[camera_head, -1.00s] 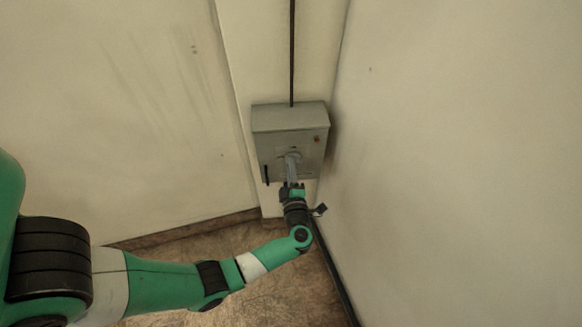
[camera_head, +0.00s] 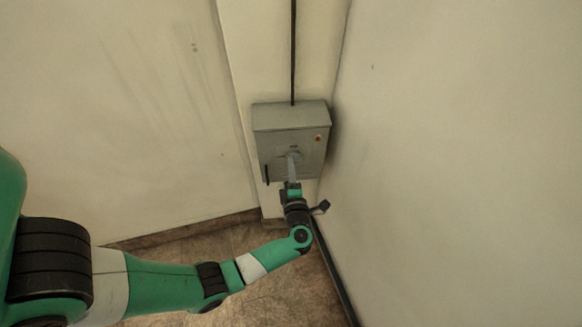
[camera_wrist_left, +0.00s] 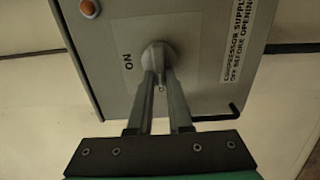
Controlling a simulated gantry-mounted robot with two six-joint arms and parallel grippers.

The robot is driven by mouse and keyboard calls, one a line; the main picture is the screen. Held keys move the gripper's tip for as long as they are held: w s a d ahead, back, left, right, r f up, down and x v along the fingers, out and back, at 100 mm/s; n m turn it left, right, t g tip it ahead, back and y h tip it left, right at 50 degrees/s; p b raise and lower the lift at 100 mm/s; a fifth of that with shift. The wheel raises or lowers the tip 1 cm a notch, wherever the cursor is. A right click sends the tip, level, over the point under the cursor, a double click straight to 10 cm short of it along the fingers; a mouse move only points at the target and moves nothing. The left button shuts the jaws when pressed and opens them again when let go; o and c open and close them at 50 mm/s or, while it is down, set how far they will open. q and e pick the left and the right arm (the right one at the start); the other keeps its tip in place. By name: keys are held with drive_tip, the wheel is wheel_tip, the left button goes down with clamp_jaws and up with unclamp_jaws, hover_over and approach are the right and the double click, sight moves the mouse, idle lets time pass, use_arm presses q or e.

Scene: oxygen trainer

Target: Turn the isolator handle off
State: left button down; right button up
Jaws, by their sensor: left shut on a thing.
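The isolator is a grey box (camera_head: 278,147) on the wall, seen in the head view. Its handle has a round grey hub (camera_wrist_left: 158,54) in the wrist view, beside an "ON" label (camera_wrist_left: 128,62). My left gripper (camera_head: 293,158) reaches up to the front of the box from below. In the wrist view its two fingers (camera_wrist_left: 160,75) close in on the handle at the hub and are shut on it. The fingers hide much of the handle, so its exact angle is hard to tell. My right gripper is not in view.
An orange lamp (camera_wrist_left: 89,8) and a compressor supply warning label (camera_wrist_left: 238,40) are on the box front. A black hooked latch (camera_wrist_left: 233,110) sticks out near its edge. A dark conduit (camera_head: 292,50) runs up from the box. A side wall (camera_head: 450,150) stands close on the right.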

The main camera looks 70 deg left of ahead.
use_arm(q)
drive_tip(key=c, duration=0.8)
unclamp_jaws()
drive_tip(key=shift+c, duration=0.2)
drive_tip(key=p+v, duration=0.2)
drive_tip(key=v, duration=0.9)
drive_tip(key=shift+d, duration=0.3)
drive_tip(key=shift+s, duration=0.1)
